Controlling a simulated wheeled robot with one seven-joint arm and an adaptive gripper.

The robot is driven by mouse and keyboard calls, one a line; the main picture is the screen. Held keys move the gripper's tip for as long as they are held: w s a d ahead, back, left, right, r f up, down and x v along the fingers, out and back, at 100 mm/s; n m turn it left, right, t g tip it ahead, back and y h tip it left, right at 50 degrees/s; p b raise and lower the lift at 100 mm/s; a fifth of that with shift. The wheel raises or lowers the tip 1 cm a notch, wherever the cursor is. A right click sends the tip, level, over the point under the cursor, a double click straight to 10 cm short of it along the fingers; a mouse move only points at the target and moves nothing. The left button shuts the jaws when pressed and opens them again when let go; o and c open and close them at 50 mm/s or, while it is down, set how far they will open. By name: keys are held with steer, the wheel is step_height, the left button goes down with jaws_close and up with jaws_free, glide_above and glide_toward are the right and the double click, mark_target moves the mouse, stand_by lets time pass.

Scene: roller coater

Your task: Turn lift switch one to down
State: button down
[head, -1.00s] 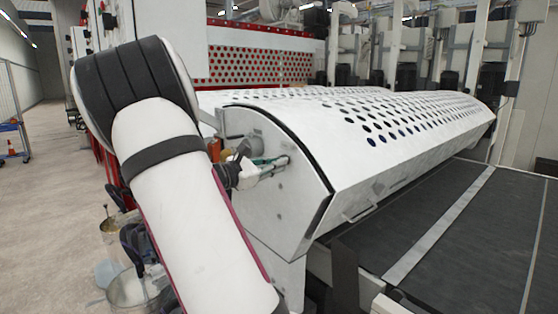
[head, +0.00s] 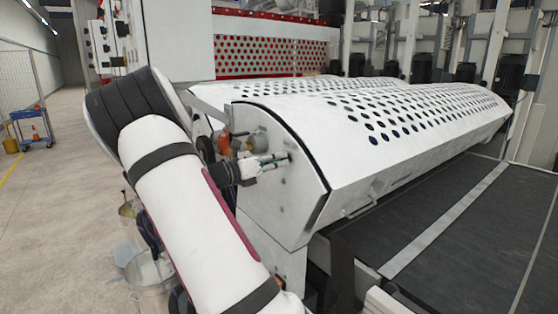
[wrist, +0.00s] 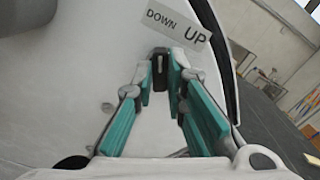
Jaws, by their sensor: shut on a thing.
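Lift switch one (wrist: 160,68) is a small black knob with a pale mark, on the white end panel (head: 285,205) of the coater. A tilted label (wrist: 178,24) above it reads DOWN on the left and UP on the right. My gripper (wrist: 161,82) has its teal fingers on either side of the knob and is shut on it. In the head view my gripper (head: 290,158) reaches the end panel from the left. The knob is not clearly visible there, and its exact angle is hard to read.
A white perforated cover (head: 410,115) spans the machine. A dark conveyor belt (head: 450,220) lies at the right. Metal buckets (head: 150,272) stand on the floor beside my arm. A blue cart (head: 35,135) is far left, with open floor before it.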

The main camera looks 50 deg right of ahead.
steer(key=shift+n, duration=0.5)
steer(key=c, duration=1.6)
jaws_free()
steer(key=v, duration=1.2)
steer(key=shift+s, duration=0.1)
